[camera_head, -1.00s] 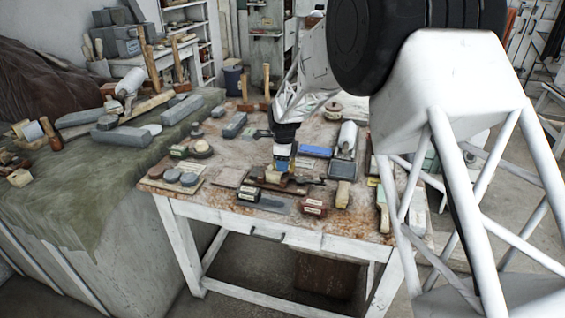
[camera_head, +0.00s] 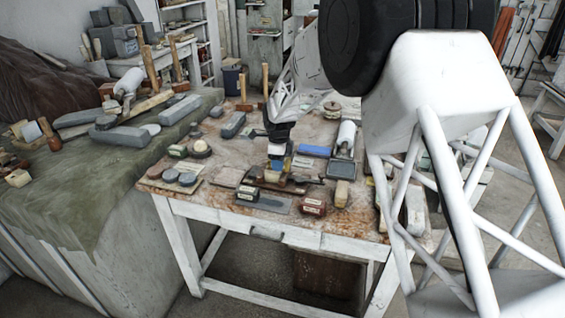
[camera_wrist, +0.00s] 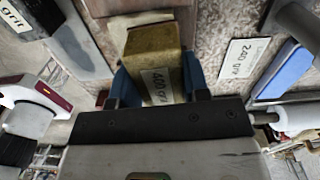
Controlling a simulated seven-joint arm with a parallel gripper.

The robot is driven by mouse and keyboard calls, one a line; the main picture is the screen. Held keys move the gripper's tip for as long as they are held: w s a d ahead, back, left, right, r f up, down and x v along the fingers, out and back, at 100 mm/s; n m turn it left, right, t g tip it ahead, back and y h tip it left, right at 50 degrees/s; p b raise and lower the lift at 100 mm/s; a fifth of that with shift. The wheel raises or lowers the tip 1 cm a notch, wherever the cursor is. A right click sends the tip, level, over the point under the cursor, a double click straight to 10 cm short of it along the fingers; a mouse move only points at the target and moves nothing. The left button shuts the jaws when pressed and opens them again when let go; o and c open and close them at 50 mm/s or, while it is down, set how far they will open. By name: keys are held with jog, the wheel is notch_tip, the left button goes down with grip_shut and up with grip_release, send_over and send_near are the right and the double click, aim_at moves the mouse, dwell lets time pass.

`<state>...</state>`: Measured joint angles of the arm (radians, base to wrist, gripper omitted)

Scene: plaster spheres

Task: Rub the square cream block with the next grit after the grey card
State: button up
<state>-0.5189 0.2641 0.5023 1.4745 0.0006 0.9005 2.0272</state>
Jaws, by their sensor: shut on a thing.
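My gripper (camera_wrist: 157,88) has blue fingertips and is shut on a yellowish-brown block (camera_wrist: 152,52) with a white "400 grit" label. The held block also shows as a small yellow patch under the gripper (camera_head: 278,163) in the head view, over the middle of the bench. Just beyond the block in the wrist view is a pale cream edge (camera_wrist: 143,18), mostly hidden; I cannot tell whether it is the square cream block or whether they touch. A "240 grit" label (camera_wrist: 240,60) lies on the bench beside a blue block (camera_wrist: 285,74). I cannot single out the grey card.
A black labelled block (camera_head: 247,193), a maroon labelled block (camera_head: 313,207) and a grey slab (camera_head: 274,204) lie near the front edge. A tan block (camera_head: 342,194) stands right, and a white roller (camera_head: 346,135) lies behind it. Round pads (camera_head: 187,179) lie left.

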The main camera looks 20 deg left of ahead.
jog(key=shift+a, duration=0.3)
jog(key=shift+s+a+f, duration=0.1)
jog(key=shift+a+f, duration=0.05)
jog(key=shift+a, duration=0.8)
jog(key=shift+d+f, duration=0.1)
jog(key=shift+d, duration=0.05)
jog(key=shift+d, duration=1)
jog(key=shift+d, duration=0.1)
jog(key=shift+d+r, duration=0.25)
jog(key=shift+d, duration=0.75)
jog(key=shift+a, duration=0.2)
jog(key=shift+a+r, duration=0.1)
jog(key=shift+a, duration=0.85)
